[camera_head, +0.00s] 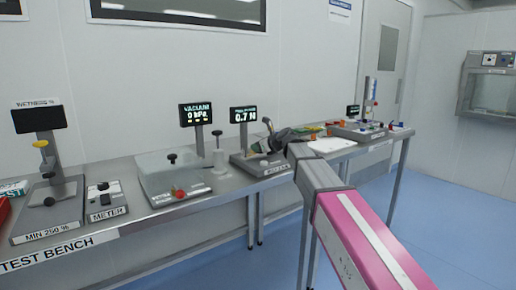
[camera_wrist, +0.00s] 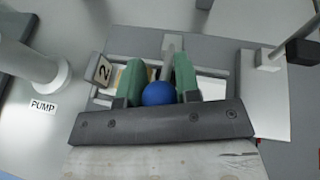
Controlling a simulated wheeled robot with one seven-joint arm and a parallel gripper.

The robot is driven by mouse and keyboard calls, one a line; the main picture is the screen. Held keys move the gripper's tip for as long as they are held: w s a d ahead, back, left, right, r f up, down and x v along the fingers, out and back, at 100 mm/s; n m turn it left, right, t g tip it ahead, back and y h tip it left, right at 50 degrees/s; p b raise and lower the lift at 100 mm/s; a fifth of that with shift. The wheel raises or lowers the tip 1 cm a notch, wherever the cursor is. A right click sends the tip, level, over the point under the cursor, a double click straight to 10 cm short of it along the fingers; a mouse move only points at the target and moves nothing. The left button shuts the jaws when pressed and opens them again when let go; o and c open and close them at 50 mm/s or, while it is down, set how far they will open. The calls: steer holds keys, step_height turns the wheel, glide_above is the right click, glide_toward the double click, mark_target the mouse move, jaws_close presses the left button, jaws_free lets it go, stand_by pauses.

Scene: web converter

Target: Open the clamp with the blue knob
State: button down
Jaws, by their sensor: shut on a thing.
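The blue knob (camera_wrist: 158,93) shows in the wrist view as a round ball between the two green fingers of my gripper (camera_wrist: 158,85). The fingers are shut on it, one on each side. A grey bar (camera_wrist: 172,50) runs away from behind the knob over the clamp fixture, which carries a label "2" (camera_wrist: 104,70). In the head view my gripper (camera_head: 268,144) is at the grey fixture (camera_head: 272,167) below the "0.7 N" display (camera_head: 243,115). My gripper and wrist hide much of that fixture, and I cannot make out the knob there.
A white pump (camera_head: 219,160) stands just left of the fixture; it also shows in the wrist view (camera_wrist: 35,60). Left of it are a clear-covered vacuum station (camera_head: 172,178) and a meter (camera_head: 105,198). A white sheet (camera_head: 331,146) lies to the right.

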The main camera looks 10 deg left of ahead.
steer(key=shift+r, duration=0.1)
steer(key=g+h, duration=0.1)
steer(key=w+a+r+g+h, duration=0.1)
steer(key=shift+r+h, duration=0.25)
steer(key=shift+h, duration=0.15)
steer(key=shift+w+a+r+m+g+h, duration=0.2)
steer(key=shift+a+r+g+h, duration=0.05)
steer(key=shift+g+h, duration=0.25)
steer(key=shift+w+a+r+m+g+h, duration=0.15)
steer(key=shift+a+r+m+g+h, duration=0.1)
steer(key=shift+g+h, duration=0.25)
steer(key=shift+w+a+r, duration=0.2)
steer(key=shift+w+a, duration=0.2)
steer(key=shift+a, duration=0.05)
steer(key=shift+w+a+r, duration=0.2)
steer(key=shift+w+a, duration=0.2)
steer(key=shift+a, duration=0.05)
steer(key=c, duration=0.8)
jaws_free()
steer(key=shift+f, duration=0.15)
